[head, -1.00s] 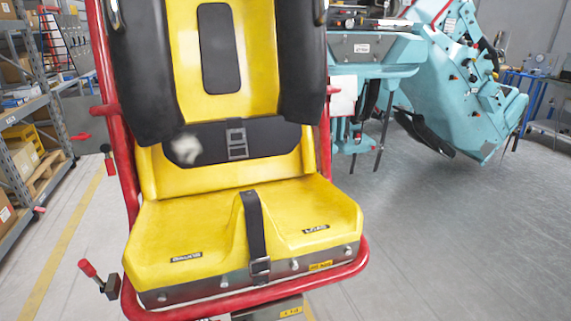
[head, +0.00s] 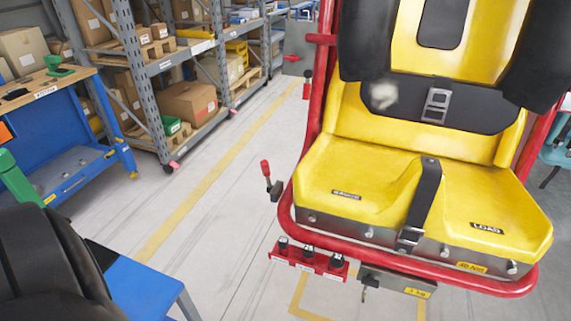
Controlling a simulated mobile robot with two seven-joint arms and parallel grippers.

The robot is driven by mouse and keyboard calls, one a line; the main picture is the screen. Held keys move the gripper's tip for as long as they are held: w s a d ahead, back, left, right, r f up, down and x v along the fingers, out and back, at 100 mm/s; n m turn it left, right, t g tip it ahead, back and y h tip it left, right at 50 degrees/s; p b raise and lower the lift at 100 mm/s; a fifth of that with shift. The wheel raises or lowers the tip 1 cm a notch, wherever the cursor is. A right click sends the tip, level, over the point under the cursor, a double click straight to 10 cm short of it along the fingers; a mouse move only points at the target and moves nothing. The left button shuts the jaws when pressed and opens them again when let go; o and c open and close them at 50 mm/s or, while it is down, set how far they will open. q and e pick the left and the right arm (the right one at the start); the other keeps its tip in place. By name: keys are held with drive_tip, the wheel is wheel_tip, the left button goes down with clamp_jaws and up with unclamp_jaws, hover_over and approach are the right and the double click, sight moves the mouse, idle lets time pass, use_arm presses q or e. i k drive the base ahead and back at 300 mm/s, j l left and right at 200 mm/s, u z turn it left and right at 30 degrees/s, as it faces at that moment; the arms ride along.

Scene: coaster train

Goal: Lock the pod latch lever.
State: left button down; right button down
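The yellow pod seat (head: 370,170) sits in a red tube frame at the right in the head view. A lever with a red grip and a dark base (head: 268,180) stands at the left side of the seat frame, its grip pointing up and slightly left. A second small black and red handle (head: 307,84) is higher on the left frame tube. I cannot tell from the picture which one is the pod latch lever. Neither of my grippers is in view, and nothing touches either handle.
A red panel with black knobs (head: 308,258) and a grey box with a hook (head: 392,285) are below the seat front. A blue workbench (head: 75,180) and shelves with cartons (head: 188,100) stand at the left. Floor between is clear. A dark rounded object (head: 45,265) fills the lower left.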

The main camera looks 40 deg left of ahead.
sight(265, 165)
drive_tip(key=l+u, duration=0.1)
drive_tip(key=u, duration=1.2)
drive_tip(key=l+u, duration=0.3)
drive_tip(key=l, duration=0.2)
drive_tip(key=l+u, duration=0.35)
drive_tip(key=l, duration=0.15)
drive_tip(key=k+l+u, duration=0.1)
drive_tip(key=l+u, duration=0.2)
drive_tip(key=l, duration=0.15)
drive_tip(key=k+l+u, duration=0.1)
drive_tip(key=l+u, duration=0.25)
drive_tip(key=l, duration=0.15)
